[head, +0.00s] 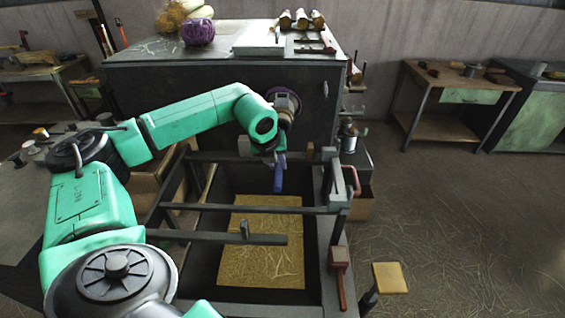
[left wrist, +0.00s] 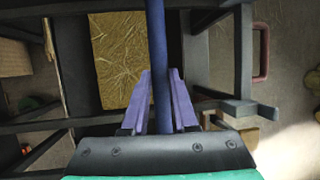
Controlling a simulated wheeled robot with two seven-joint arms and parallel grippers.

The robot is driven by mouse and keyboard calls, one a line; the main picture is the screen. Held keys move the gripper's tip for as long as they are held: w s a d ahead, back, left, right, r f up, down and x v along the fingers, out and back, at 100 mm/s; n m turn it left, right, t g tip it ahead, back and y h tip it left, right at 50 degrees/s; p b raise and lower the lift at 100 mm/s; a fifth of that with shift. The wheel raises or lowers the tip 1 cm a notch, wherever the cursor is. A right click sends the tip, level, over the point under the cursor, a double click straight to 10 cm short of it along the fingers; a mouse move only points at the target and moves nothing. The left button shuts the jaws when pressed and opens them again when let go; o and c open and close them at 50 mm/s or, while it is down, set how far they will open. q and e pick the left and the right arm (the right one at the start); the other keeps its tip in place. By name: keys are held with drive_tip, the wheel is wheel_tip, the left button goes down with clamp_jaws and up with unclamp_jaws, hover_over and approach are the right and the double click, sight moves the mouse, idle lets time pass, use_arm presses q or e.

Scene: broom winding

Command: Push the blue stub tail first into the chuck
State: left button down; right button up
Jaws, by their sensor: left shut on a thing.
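The blue stub (head: 279,178) hangs roughly upright, slightly tilted, over the open frame in the head view. My left gripper (head: 279,158) reaches down from the green arm and is shut on its upper part. In the left wrist view the stub (left wrist: 159,45) is a long blue rod between the two purple fingers of my left gripper (left wrist: 161,80), running out of the top edge. A round metal part with a purple ring, which looks like the chuck (head: 286,101), is on the dark cabinet's front, partly hidden by my arm. Its opening cannot be made out. My right gripper is not in view.
Dark frame bars (head: 235,208) cross below the stub, above a straw-covered panel (head: 262,240). The dark cabinet (head: 215,72) stands behind, with a purple bundle (head: 198,32) on top. A red-handled tool (head: 339,272) is on the frame's right side. Open floor lies right.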

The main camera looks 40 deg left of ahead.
use_arm(q)
drive_tip(key=shift+w+a+p, duration=0.25)
drive_tip(key=shift+p, duration=0.05)
drive_tip(key=shift+w+a, duration=0.4)
drive_tip(key=shift+w, duration=0.2)
drive_tip(key=shift+w+a+f+p, duration=0.1)
drive_tip(key=shift+w+a+p, duration=0.1)
drive_tip(key=shift+w+a, duration=0.55)
drive_tip(key=shift+w+a+p, duration=0.15)
drive_tip(key=shift+w+a, duration=0.4)
drive_tip(key=shift+w, duration=0.4)
drive_tip(key=shift+w+a+p, duration=0.15)
drive_tip(key=shift+w+a, duration=0.55)
drive_tip(key=shift+w, duration=0.2)
drive_tip(key=shift+w+a+p, duration=0.15)
drive_tip(key=shift+w+a, duration=0.55)
drive_tip(key=shift+w, duration=0.2)
drive_tip(key=shift+w+a, duration=0.1)
drive_tip(key=shift+w, duration=0.1)
drive_tip(key=c, duration=0.6)
unclamp_jaws()
drive_tip(key=shift+w+a, duration=0.1)
